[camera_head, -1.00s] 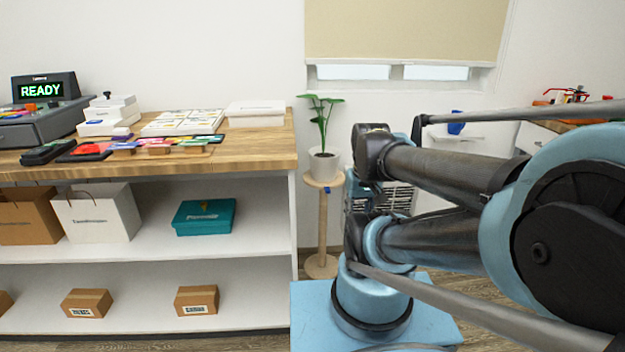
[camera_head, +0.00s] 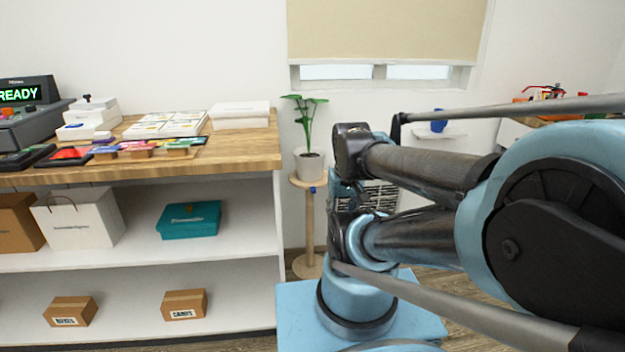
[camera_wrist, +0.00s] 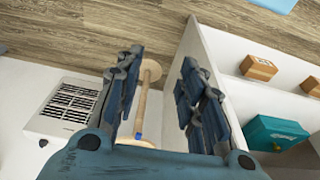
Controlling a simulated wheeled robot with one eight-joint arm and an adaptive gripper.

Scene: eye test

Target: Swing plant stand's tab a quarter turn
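The plant stand (camera_head: 309,226) is a pale wooden post with a round top and a round base, standing right of the shelf unit. A potted plant (camera_head: 309,164) sits on its top. Its small blue tab (camera_head: 313,190) shows just under the top's edge. In the wrist view the stand's post and base disc (camera_wrist: 151,70) appear between and beyond my fingers, with the blue tab (camera_wrist: 138,136) low down, near the left finger. My gripper (camera_wrist: 162,60) is open with nothing between its fingers. I see no contact with the tab. In the head view my gripper cannot be made out.
The shelf unit with a wooden counter (camera_head: 225,158) stands close left of the stand. A white slatted unit (camera_wrist: 68,108) stands on the stand's other side. My arm fills the head view's right. Bare wood floor (camera_wrist: 90,30) lies around the stand's base.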

